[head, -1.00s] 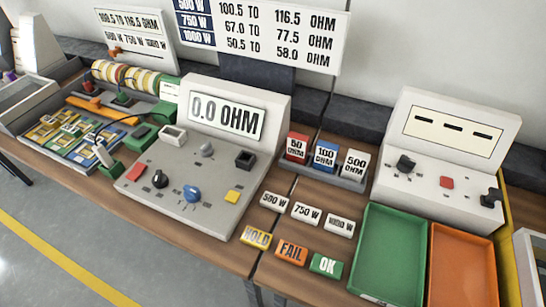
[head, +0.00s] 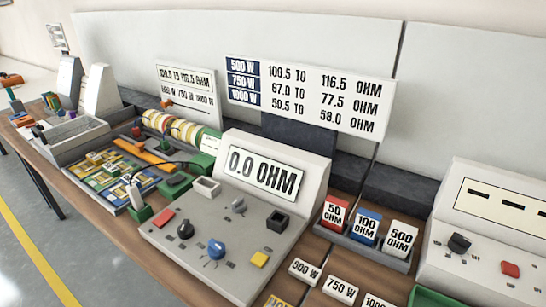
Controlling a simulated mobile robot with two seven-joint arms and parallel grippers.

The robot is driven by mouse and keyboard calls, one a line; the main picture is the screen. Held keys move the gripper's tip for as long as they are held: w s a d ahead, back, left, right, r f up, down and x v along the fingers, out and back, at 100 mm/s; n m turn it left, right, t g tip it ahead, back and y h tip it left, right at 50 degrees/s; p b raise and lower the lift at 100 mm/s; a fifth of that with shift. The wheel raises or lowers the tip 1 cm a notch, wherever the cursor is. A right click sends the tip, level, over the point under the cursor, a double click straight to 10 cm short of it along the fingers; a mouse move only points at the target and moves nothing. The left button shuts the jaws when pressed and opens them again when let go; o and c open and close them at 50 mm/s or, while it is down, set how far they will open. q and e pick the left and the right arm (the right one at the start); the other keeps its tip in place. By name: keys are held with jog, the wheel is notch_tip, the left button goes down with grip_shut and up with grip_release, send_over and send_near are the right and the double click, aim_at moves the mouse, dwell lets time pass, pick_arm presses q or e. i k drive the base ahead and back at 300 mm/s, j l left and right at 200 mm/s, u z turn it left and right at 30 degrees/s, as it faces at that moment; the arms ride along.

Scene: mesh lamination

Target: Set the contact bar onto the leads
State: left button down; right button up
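An orange bar (head: 143,152), which may be the contact bar, lies in the dark tray left of the meter. Beside it is a blue panel (head: 112,178) with several yellow pieces. The leads are too small to tell apart on these pieces. A dark cable (head: 176,163) runs near the bar and a green block. A white-handled probe (head: 134,194) stands in a green holder at the panel's near right corner. The grey meter (head: 262,172) reads 0.0 OHM. Neither of my grippers is in view.
Striped rolls (head: 180,128) stand behind the orange bar. A grey bin (head: 72,138) and upright white housings (head: 100,90) are farther left. A rack of 50, 100 and 500 OHM blocks (head: 366,228) stands right of the meter. A second console (head: 490,235) is at the right edge.

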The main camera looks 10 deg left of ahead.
aim_at(141, 150)
jog(key=u, duration=0.45)
jog(key=j+u, duration=0.15)
jog(key=u, duration=0.3)
jog(key=i+u, duration=0.1)
jog(key=u, duration=0.35)
jog(key=i+j+z, duration=0.1)
jog(key=z, duration=0.3)
jog(key=j+z, duration=0.1)
jog(key=z, duration=0.35)
jog(key=i+j+z, duration=0.1)
jog(key=z, duration=0.3)
jog(key=i+j+z, duration=0.15)
jog(key=j+z, duration=0.15)
jog(key=j, duration=0.85)
jog(key=j+z, duration=0.3)
jog(key=j, duration=0.8)
